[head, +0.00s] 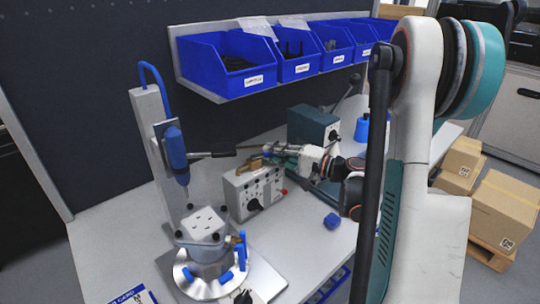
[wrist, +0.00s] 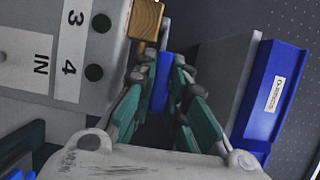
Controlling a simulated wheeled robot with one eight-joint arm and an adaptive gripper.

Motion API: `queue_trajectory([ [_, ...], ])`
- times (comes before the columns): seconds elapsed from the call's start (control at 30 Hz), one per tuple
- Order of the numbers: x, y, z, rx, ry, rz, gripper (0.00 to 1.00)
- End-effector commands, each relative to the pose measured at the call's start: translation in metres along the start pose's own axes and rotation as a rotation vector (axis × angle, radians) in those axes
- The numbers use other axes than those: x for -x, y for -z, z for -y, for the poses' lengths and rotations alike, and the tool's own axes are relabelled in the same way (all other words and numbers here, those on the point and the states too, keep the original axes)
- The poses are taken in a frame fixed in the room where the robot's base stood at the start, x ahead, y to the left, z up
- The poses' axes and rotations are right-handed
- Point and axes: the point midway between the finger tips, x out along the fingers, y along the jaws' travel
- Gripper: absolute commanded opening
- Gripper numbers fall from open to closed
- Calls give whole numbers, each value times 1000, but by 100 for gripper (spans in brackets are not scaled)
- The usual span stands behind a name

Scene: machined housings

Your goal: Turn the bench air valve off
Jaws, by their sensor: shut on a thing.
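The bench air valve shows as a brass body (wrist: 147,18) on the side of a grey box in the wrist view, with a blue lever (wrist: 161,82) running down from it. In the head view the brass part (head: 255,163) sits at the top of the grey box. My gripper (wrist: 160,75) has its fingers on both sides of the blue lever and is shut on it. In the head view my gripper (head: 272,150) is at the box's top edge, and the lever is mostly hidden by it.
The grey box (head: 243,189) has a dark knob and ports labelled 3, 4 and IN. A blue screwdriver (head: 175,150) hangs on a stand above a machined housing (head: 203,253) at left. Blue bins (head: 228,72) line the back. A blue block (head: 332,221) lies on the bench.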

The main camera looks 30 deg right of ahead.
Motion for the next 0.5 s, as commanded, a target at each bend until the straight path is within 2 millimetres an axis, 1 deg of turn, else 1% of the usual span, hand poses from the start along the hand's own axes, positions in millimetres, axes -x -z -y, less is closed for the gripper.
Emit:
queue_trajectory([
  [0.27, 0, 0, 0, 0, 0, -1, 0],
  [0.3, 0, 0, 0, 0, 0, -1, 15],
  [0.33, 0, 0, 0, 0, 0, 0, 22],
  [0.5, 0, 0, 0, 0, 0, 0, 22],
])
